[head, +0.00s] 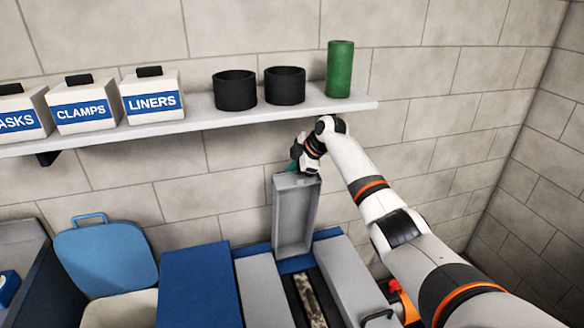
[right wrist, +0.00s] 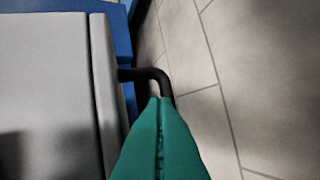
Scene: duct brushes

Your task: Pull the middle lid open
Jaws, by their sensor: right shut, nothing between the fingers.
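The middle lid (head: 296,217) is a grey shallow panel and stands raised, nearly upright, at the back of the blue box in the head view. The opening (head: 309,299) in front of it shows a mottled brown and dark inside. My right gripper (head: 291,182) is at the top edge of the lid, its teal fingers partly hidden behind it. In the right wrist view the teal fingers (right wrist: 160,105) are shut, close to the lid's black handle (right wrist: 150,75); the handle partly passes behind them. The grey lid (right wrist: 50,90) fills the left there. My left gripper is not in view.
Closed grey lids lie left (head: 263,292) and right (head: 352,280) of the opening; the right one has a black handle (head: 377,315). A blue lid (head: 105,255) leans open at left. The shelf (head: 210,113) above holds labelled boxes, black cups and a green cylinder (head: 340,70).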

